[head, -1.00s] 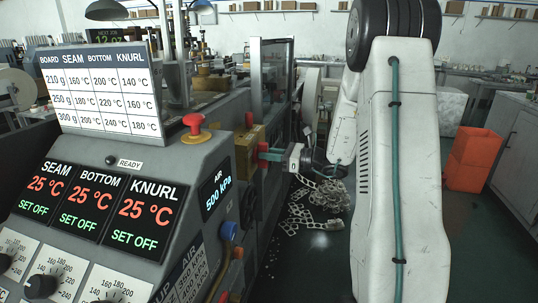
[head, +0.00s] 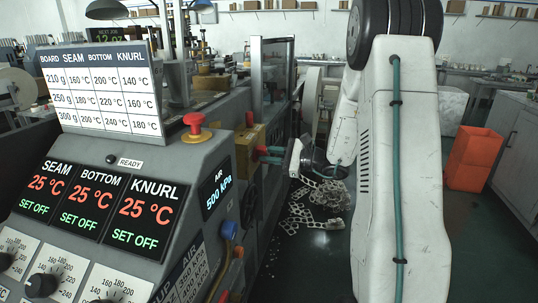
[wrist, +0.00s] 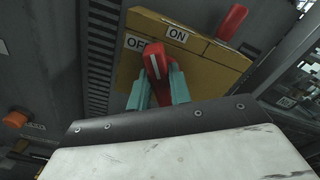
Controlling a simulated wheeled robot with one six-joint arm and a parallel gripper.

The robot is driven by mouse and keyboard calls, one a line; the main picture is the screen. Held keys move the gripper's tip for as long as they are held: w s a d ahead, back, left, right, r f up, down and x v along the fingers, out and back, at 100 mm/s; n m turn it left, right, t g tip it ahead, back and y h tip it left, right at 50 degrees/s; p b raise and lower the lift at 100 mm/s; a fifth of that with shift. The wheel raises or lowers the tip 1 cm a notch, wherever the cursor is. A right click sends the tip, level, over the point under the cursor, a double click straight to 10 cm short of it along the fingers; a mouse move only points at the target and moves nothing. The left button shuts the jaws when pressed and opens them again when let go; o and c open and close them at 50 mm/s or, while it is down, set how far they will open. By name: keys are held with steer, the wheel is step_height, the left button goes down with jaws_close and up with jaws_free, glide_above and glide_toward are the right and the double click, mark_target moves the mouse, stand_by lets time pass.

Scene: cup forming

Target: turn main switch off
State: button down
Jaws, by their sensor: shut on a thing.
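The main switch is a yellow box (head: 248,152) on the side of the grey machine, with a red knob. In the wrist view the yellow plate (wrist: 205,62) carries an ON label (wrist: 177,34) and an OFF label (wrist: 134,42), partly covered by the red knob (wrist: 154,58). The white line on the knob leans slightly left at its top, toward the OFF side. My gripper (wrist: 156,80) has its teal fingers shut on either side of the knob. In the head view my gripper (head: 270,154) meets the box from the right.
A second red handle (wrist: 232,21) stands at the box's upper edge. A red mushroom button (head: 195,127) tops the control panel, whose displays read 25 °C and SET OFF. Scrap strips (head: 318,200) litter the floor.

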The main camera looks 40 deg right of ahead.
steer(key=n, duration=0.7)
steer(key=f+n, duration=0.1)
steer(key=n, duration=0.3)
steer(key=shift+s+a, duration=0.2)
steer(key=shift+a, duration=0.05)
steer(key=shift+n, duration=0.3)
steer(key=c, duration=1.3)
jaws_free()
steer(key=v, duration=0.7)
steer(key=shift+s+d, duration=0.25)
steer(key=shift+s, duration=0.05)
